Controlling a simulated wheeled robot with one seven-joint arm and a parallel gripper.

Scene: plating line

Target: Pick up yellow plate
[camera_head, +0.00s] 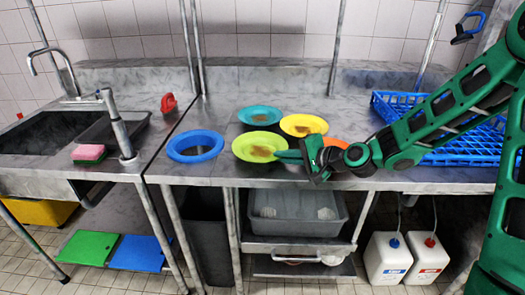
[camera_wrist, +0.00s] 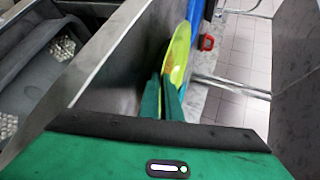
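A yellow plate (camera_head: 304,125) with a brown stain lies on the steel counter, behind and right of a yellow-green plate (camera_head: 259,144) with a similar stain. My gripper (camera_head: 287,156) is at the right rim of the yellow-green plate. In the wrist view, my gripper's green fingers (camera_wrist: 162,98) are close together with the rim of the yellow-green plate (camera_wrist: 182,50) between them. They look shut on that rim. I cannot tell whether this plate is lifted off the counter.
A teal plate (camera_head: 260,115) lies behind, a blue ring-like plate (camera_head: 195,146) to the left, and an orange plate (camera_head: 336,143) partly behind my gripper. A blue rack (camera_head: 465,143) stands at right beneath my arm. A sink (camera_head: 45,135) and red object (camera_head: 168,103) are at left.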

